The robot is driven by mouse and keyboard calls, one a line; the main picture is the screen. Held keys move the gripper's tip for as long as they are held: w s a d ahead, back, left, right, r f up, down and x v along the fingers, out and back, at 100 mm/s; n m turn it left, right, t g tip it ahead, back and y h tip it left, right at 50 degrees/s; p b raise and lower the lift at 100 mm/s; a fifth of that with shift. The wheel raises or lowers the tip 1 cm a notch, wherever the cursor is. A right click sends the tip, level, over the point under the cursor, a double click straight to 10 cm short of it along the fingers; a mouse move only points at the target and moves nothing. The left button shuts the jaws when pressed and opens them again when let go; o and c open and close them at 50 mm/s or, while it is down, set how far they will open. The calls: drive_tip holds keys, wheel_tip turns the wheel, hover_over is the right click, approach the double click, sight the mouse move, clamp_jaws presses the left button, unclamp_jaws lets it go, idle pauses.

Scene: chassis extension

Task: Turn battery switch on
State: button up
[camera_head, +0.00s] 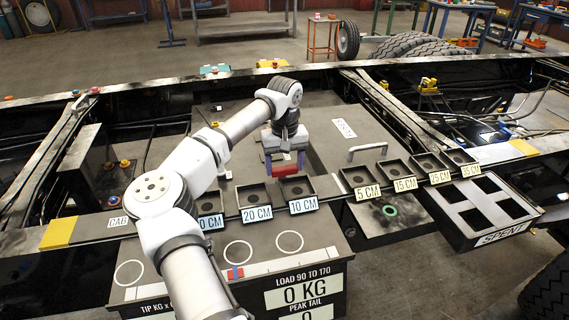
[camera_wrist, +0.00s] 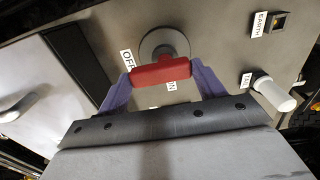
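My gripper (camera_wrist: 161,72) has a purple finger against each end of the handle, with no clear gap. In the head view my gripper (camera_head: 284,164) is low over the chassis with the red handle (camera_head: 285,170) between its fingers.
A white knob (camera_wrist: 273,93) and an EARTH switch (camera_wrist: 270,23) sit right of the battery switch. A grab handle (camera_head: 367,149) is on the box lid. Labelled trays (camera_head: 255,200) line the rail in front, and a SPENT crate (camera_head: 500,233) stands at right.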

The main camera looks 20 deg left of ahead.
drive_tip(key=shift+c, duration=0.8)
drive_tip(key=shift+n, duration=0.3)
drive_tip(key=n+b, duration=0.1)
drive_tip(key=n, duration=0.2)
drive_tip(key=shift+w+a+n, duration=0.1)
drive_tip(key=shift+n, duration=0.2)
drive_tip(key=n, duration=0.4)
drive_tip(key=shift+w+a+n, duration=0.1)
drive_tip(key=shift+a+n, duration=0.05)
drive_tip(key=shift+n, duration=0.15)
drive_tip(key=n, duration=0.4)
drive_tip(key=shift+a+n+b, duration=0.15)
drive_tip(key=shift+n+b, duration=0.15)
drive_tip(key=shift+b, duration=0.05)
drive_tip(key=shift+a+n, duration=0.15)
drive_tip(key=shift+n, duration=2.05)
drive_tip(key=o, duration=1)
